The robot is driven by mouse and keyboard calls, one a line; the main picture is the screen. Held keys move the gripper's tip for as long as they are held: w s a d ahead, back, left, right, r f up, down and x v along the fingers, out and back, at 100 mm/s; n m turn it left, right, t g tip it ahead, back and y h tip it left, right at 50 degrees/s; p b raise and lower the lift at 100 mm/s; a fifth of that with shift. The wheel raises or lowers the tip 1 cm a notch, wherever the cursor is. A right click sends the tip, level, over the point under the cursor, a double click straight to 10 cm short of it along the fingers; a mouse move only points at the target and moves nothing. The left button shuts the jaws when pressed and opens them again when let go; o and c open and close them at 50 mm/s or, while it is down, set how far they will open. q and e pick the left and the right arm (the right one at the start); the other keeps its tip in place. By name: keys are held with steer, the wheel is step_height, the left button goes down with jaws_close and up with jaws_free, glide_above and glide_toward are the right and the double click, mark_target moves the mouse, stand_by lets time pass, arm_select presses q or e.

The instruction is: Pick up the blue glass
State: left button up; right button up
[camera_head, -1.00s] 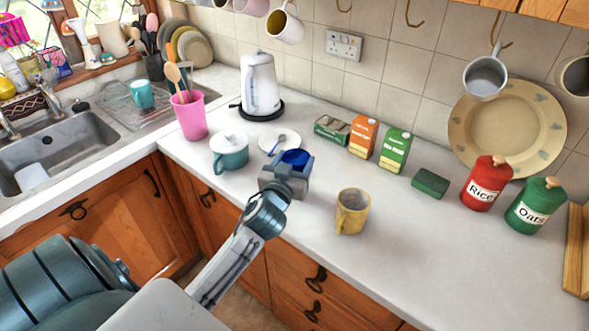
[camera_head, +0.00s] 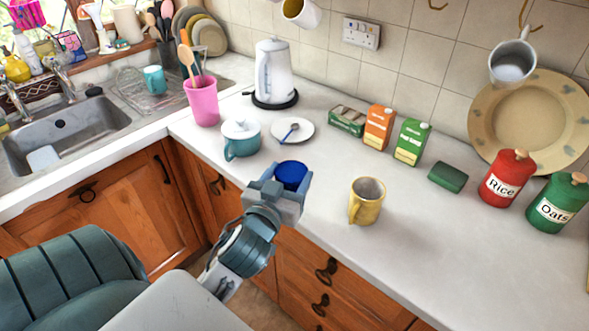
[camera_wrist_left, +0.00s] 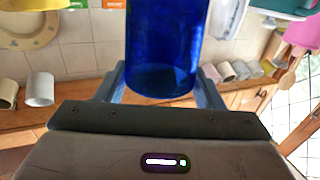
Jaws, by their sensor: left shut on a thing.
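The blue glass (camera_head: 291,174) is a deep blue see-through tumbler. My left gripper (camera_head: 290,183) is shut on it near the counter's front edge, left of the yellow mug. In the head view the gripper hides much of the glass's lower part. My right gripper is not in view.
A yellow mug (camera_head: 367,200) stands close on the right. A teal lidded pot (camera_head: 241,138) and a white saucer with a blue spoon (camera_head: 305,133) are behind and left. The counter's front right is clear.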

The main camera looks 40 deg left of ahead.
arm_select(q)
steer(key=shift+s+d+r+p, duration=0.15)
steer(key=shift+s+p, duration=0.1)
steer(key=shift+s, duration=0.15)
steer(key=shift+s+d+r+p, duration=0.1)
steer(key=shift+s+p, duration=0.15)
steer(key=shift+s, duration=0.1)
steer(key=shift+p+v, duration=0.75)
steer(key=shift+v, duration=0.2)
steer(key=shift+f, duration=0.1)
